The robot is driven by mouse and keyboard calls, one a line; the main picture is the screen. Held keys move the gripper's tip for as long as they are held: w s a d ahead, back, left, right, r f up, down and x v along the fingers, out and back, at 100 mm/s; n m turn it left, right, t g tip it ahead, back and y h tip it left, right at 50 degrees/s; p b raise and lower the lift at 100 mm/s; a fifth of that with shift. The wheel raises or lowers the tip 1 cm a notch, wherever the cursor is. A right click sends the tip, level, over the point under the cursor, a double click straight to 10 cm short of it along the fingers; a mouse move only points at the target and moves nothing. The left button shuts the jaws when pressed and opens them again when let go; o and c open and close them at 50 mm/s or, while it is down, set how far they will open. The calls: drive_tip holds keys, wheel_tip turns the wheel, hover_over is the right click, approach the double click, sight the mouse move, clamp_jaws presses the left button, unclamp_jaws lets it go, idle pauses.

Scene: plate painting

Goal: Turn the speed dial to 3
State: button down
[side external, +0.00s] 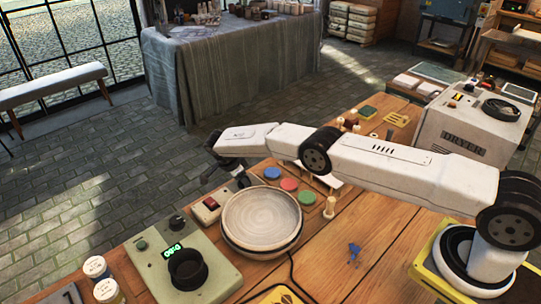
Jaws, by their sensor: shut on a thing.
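A round cream plate (261,219) sits on a dark-edged round stand near the middle of the bench. I cannot read which knob is the speed dial, nor any dial marks. My gripper (240,181) is low beyond the plate's far edge, apart from the green box. It is shut on a small dark thing, partly hidden and too small to identify.
A red-switch box (207,206) lies left of the plate. Red, green and blue paint pots (289,184) stand behind it at right. A white dryer (462,125) stands at the back right. Two small jars (106,291) are at the lower left.

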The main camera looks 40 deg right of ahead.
idle(0.3)
drive_tip(key=shift+c, duration=0.9)
unclamp_jaws()
drive_tip(key=v, duration=0.7)
drive_tip(key=shift+a+r, duration=0.2)
drive_tip(key=shift+r, duration=0.15)
drive_tip(key=shift+r, duration=0.1)
